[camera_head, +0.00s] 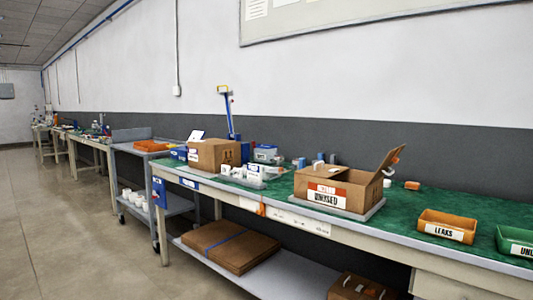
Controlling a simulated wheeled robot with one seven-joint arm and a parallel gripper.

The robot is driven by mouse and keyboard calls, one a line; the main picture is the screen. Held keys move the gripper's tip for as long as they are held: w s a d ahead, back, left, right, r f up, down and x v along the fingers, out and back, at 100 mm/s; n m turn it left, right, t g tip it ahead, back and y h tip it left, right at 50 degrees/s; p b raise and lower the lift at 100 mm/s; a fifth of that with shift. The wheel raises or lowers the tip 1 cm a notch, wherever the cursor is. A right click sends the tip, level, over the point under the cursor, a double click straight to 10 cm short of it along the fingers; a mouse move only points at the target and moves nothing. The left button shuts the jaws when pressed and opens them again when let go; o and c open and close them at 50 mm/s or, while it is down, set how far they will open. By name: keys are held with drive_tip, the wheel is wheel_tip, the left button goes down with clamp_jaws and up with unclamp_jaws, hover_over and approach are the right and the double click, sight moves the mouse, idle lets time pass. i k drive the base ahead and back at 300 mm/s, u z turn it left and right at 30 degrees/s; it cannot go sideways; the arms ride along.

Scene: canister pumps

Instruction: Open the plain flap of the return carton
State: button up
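A brown carton (369,199) stands on a grey board on the green bench top, right of centre. Its front label has a red band and the word UNUSED; the red band's smaller text is too blurred to read surely. A second brown carton (210,155) stands farther left. I cannot tell surely which is the return carton. My gripper is not in view.
An orange LEAKS bin (447,223) and a green bin (515,242) sit to the right on the green bench top (400,226). Clear tubs with white parts (250,172) stand between the cartons. Flat cardboard (230,247) lies on the lower shelf. The floor at left is clear.

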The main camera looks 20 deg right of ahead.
sight(319, 169)
drive_tip(key=z, duration=0.5)
drive_tip(key=i, duration=0.85)
drive_tip(key=z, duration=0.75)
